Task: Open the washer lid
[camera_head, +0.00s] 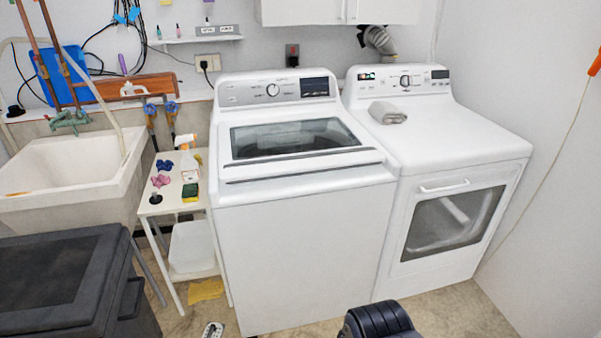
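The white top-loading washer (305,250) stands in the middle of the view. Its lid (305,166) lies flat and shut on top, with a dark glass window (290,138) and a grey strip along its front edge. The control panel with a round knob (272,90) rises behind the lid. A dark, ribbed, rounded part, seemingly of my arm, shows at the bottom edge, low in front of the washer and apart from the lid. My gripper's fingers are not in view.
A front-loading dryer (408,282) with a rolled grey cloth (386,112) on top stands close at the right. A narrow white shelf (165,207) with bottles and sponges, a sink (65,180) and a dark bin (55,280) stand at the left. The lid's top is clear.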

